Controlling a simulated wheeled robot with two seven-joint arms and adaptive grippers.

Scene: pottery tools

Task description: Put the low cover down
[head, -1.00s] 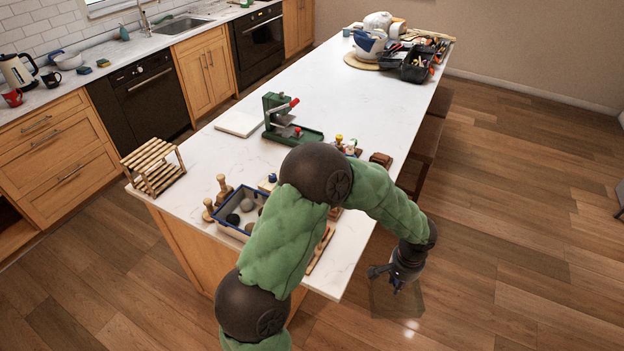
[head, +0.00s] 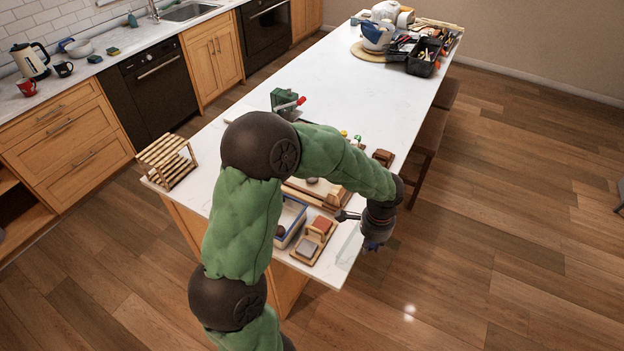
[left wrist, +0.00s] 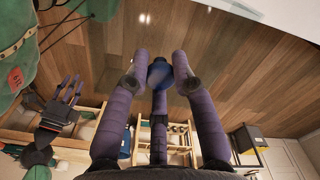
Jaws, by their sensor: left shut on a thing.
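My left gripper (head: 372,240) is just beyond the right edge of the near end of the island, over the floor in the head view. In the left wrist view, its purple fingers (left wrist: 160,75) are shut on a small, round, dark-blue thing (left wrist: 159,73), which seems to be the low cover.
The white island top (head: 345,100) has clear room in its middle. Near my arm are a blue-rimmed bin (head: 291,218), a wooden stand with red and grey pieces (head: 313,240), a brown block (head: 383,157) and a green press (head: 284,99). A slatted rack (head: 165,160) stands at the left corner.

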